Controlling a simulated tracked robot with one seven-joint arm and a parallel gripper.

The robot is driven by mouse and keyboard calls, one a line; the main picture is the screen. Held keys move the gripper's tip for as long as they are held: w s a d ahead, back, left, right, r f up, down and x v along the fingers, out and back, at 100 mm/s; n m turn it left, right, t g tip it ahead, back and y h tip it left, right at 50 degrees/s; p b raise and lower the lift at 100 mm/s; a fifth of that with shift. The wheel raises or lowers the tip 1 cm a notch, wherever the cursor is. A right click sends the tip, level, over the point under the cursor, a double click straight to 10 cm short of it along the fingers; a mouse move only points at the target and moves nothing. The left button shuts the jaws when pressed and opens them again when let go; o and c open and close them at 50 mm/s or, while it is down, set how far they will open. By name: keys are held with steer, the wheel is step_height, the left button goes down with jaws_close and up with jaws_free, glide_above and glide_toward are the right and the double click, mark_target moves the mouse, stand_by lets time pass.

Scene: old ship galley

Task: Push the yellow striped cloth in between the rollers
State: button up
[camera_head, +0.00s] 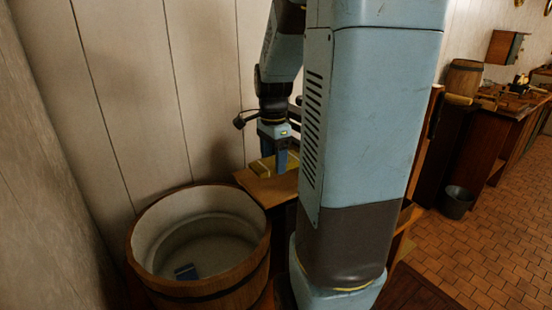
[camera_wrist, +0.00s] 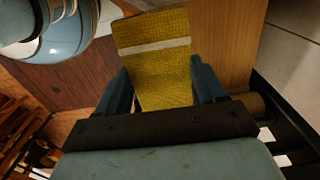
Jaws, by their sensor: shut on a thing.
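The yellow cloth (camera_wrist: 155,65) has a white stripe across it and lies between the two blue fingers of my gripper (camera_wrist: 163,80), which is shut on it. In the head view my gripper (camera_head: 281,160) points down over a wooden board (camera_head: 268,190), with the yellow cloth (camera_head: 262,168) at its fingers, low over or on the board. In the wrist view a brown rounded piece (camera_wrist: 250,104), possibly a roller, shows beside the right finger. The rollers are not clearly seen; my arm hides much of that area in the head view.
The panelled wall (camera_head: 120,90) is close behind. At the right are a counter (camera_head: 500,125), a small barrel (camera_head: 463,78) and a dark bucket (camera_head: 457,203) on the tiled floor.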

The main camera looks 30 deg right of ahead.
mark_target(276, 177)
steer(key=w+f, duration=0.2)
steer(key=w+d+f, duration=0.1)
steer(key=w+f, duration=0.1)
steer(key=w, duration=0.1)
steer(key=w+f, duration=0.2)
steer(key=shift+w+d+f, duration=0.2)
steer(key=shift+d+f, duration=0.05)
steer(key=shift+f, duration=0.1)
steer(key=shift+d+f, duration=0.25)
steer(key=shift+f, duration=0.4)
steer(key=shift+d+f, duration=0.15)
steer(key=shift+f, duration=0.4)
steer(key=shift+f, duration=0.1)
steer(key=shift+d, duration=1.85)
steer(key=o, duration=1.2)
